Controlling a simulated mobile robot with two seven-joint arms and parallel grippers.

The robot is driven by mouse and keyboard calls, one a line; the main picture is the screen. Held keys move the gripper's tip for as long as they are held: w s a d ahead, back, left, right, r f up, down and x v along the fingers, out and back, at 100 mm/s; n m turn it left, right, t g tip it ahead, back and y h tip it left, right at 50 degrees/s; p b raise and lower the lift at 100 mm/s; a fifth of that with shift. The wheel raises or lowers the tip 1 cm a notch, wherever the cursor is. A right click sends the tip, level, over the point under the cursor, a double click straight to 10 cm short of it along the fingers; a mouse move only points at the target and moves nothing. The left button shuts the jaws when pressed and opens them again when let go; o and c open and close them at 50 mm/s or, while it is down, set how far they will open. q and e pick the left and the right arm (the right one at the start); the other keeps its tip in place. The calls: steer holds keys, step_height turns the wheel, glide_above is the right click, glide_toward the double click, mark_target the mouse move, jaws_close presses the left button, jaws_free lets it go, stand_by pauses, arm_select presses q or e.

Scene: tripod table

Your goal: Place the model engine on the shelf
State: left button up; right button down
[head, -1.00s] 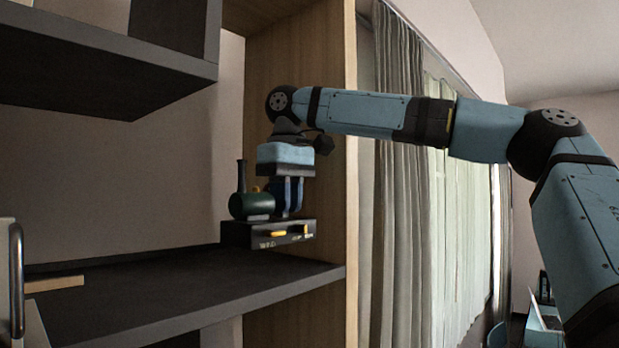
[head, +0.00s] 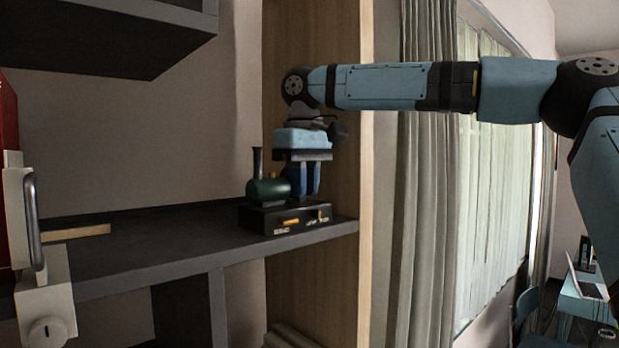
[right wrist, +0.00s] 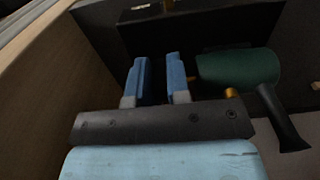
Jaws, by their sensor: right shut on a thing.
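The model engine (head: 267,189) has a green boiler, a tall dark chimney and a black box base with yellow marks. It is upright at the right end of the dark shelf (head: 170,257), close to the wooden side panel. Its base appears to touch the shelf top, though I cannot be sure of the contact. My right gripper (head: 303,190) points down and is shut on the engine behind the boiler. In the right wrist view the blue fingers (right wrist: 160,78) are beside the green boiler (right wrist: 238,66), and the part between them is mostly hidden. My left gripper is not in view.
A higher dark shelf (head: 120,45) overhangs at upper left. The wooden side panel (head: 318,110) stands just right of the engine. A light wooden strip (head: 75,232) lies on the shelf at left. The shelf's middle is clear. Curtains (head: 428,160) hang at right.

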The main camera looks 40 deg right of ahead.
steer(key=shift+w+a, duration=0.35)
steer(key=shift+a, duration=0.1)
steer(key=c, duration=1.3)
jaws_free()
steer(key=shift+a, duration=0.1)
steer(key=shift+o, duration=1)
steer(key=shift+s, duration=0.1)
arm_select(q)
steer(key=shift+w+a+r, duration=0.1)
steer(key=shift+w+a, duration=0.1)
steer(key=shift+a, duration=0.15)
arm_select(e)
steer(key=shift+s+d, duration=0.15)
steer(key=shift+d, duration=0.1)
